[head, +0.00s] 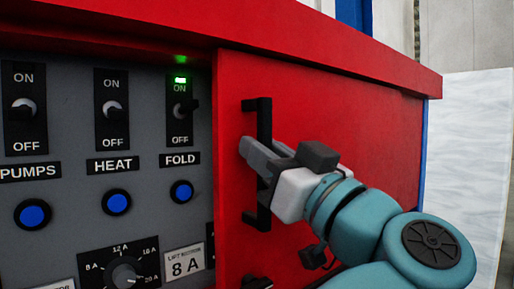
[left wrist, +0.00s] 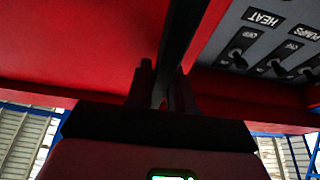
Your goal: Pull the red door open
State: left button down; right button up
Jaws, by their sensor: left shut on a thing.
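The red door (head: 350,120) fills the right half of the head view, its left edge against a grey switch panel. A black vertical bar handle (head: 263,115) stands on the door near that edge. My left gripper (head: 258,158) is shut on the handle around its middle, its arm coming from the lower right. In the left wrist view the black handle (left wrist: 181,45) runs between the two fingers of my left gripper (left wrist: 162,90), with the red door (left wrist: 80,45) behind. My right gripper is not in view.
The grey panel (head: 70,170) carries switches labelled PUMPS, HEAT and FOLD, blue buttons and a dial (head: 124,273). A green lamp (head: 180,80) is lit above FOLD. A red ledge (head: 300,40) juts out above the door. A pale wall (head: 470,150) lies beyond on the right.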

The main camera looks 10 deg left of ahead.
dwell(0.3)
pick_arm(q)
jog(key=c, duration=1.1)
grip_release()
jog(key=shift+s+a, duration=0.1)
jog(key=shift+s, duration=0.1)
jog(key=shift+w, duration=0.2)
